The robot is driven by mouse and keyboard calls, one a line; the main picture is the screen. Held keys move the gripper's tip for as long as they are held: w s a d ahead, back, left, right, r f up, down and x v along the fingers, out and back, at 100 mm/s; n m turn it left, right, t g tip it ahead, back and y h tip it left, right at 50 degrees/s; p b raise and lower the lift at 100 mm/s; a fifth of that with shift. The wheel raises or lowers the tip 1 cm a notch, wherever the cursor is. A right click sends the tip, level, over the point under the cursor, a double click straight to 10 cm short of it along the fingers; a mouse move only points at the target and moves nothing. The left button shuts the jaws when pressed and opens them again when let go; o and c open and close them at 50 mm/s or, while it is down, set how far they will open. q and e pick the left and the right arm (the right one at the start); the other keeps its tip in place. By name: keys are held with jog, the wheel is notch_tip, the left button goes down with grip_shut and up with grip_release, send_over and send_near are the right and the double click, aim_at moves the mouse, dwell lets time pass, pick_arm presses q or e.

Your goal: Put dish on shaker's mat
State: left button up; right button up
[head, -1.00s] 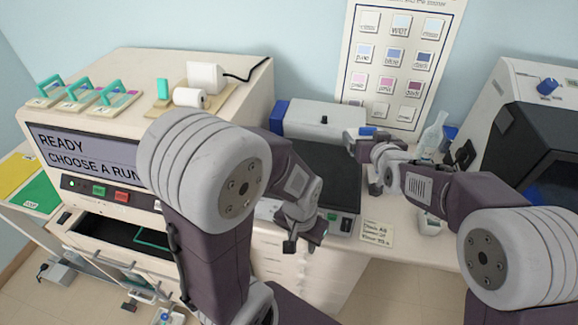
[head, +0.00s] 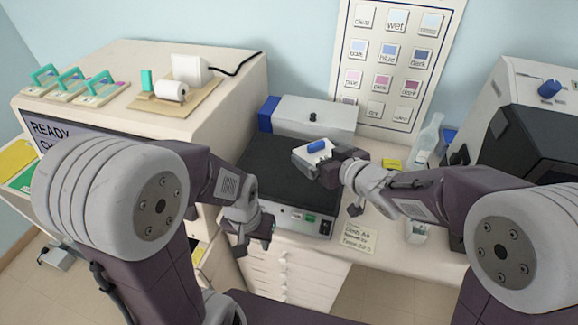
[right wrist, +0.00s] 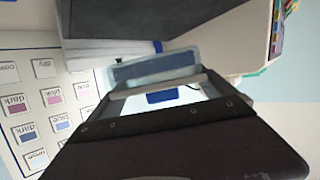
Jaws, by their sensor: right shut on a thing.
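The dish (head: 311,158) is a small pale tray with a blue piece (head: 317,146) on top. My right gripper (head: 328,168) is shut on it and holds it over the right part of the shaker's black mat (head: 270,170). I cannot tell how far above the mat it is. In the right wrist view the dish (right wrist: 155,68) shows as a translucent bluish rim beyond the fingers. My left gripper (head: 247,243) hangs empty in front of the shaker, below its front panel; its finger gap is unclear.
A white box with a blue end (head: 310,115) stands behind the mat. A clear bottle (head: 428,140), a yellow block (head: 391,164) and a beaker (head: 417,232) stand to the right. A note (head: 358,238) lies on the bench. The stainer (head: 225,95) is at left.

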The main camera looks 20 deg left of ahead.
send_over(289, 171)
notch_tip(289, 171, down, 6)
jog(key=shift+f, duration=0.1)
notch_tip(289, 171, down, 3)
jog(key=shift+s+f+p, duration=0.1)
jog(key=shift+s+p, duration=0.05)
jog(key=shift+p, duration=0.25)
jog(key=shift+f, duration=0.5)
jog(key=o, duration=1.2)
jog(key=shift+o, duration=0.2)
jog(key=shift+r, duration=0.3)
jog(key=b+v, duration=0.1)
jog(key=v, duration=1.1)
jog(key=shift+d, duration=0.1)
jog(key=shift+f, duration=0.1)
